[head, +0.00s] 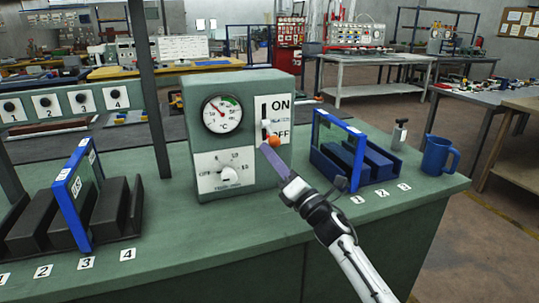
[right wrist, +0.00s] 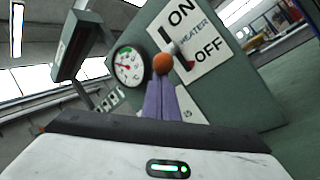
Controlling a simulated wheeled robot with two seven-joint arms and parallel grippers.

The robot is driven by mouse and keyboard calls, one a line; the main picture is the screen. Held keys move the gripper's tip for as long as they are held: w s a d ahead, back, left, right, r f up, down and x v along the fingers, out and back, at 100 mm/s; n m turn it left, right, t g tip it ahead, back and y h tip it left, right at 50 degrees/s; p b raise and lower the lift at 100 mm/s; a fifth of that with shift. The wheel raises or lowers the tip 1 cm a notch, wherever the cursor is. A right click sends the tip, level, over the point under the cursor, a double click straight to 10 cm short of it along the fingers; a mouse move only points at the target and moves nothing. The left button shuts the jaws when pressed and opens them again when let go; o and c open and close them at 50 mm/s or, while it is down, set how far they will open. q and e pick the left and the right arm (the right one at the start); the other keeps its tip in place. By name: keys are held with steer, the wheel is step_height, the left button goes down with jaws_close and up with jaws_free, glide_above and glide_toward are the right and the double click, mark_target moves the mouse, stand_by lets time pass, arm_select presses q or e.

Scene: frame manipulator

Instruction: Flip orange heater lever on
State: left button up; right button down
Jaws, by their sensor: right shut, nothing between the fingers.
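The orange heater lever knob (head: 274,142) sits on a short grey stem in front of the ON/OFF panel (head: 283,108) of the green box (head: 188,110). In the head view the knob is at the OFF end of the slot, pointing out and down. My right gripper (head: 265,149) is shut and empty, its purple fingertips just below and left of the knob. In the right wrist view the orange knob (right wrist: 163,63) is just beyond the fingertips (right wrist: 160,84); I cannot tell whether they touch. My left gripper is not in view.
The box also has a dial gauge (head: 222,114) and a white rotary knob (head: 230,174). A blue mug (head: 437,155) is near the right edge.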

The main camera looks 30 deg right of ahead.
steer(key=shift+r, duration=0.1)
steer(key=r+p, duration=0.1)
steer(key=r, duration=0.1)
steer(key=s+r, duration=0.1)
steer(key=shift+s+a+r+p, duration=0.1)
steer(key=shift+s+r+p, duration=0.05)
steer(key=shift+r+p, duration=0.25)
steer(key=a+f+b, duration=0.3)
steer(key=a, duration=0.1)
steer(key=s+d+r+p, duration=0.1)
steer(key=s+r, duration=0.2)
steer(key=s, duration=0.6)
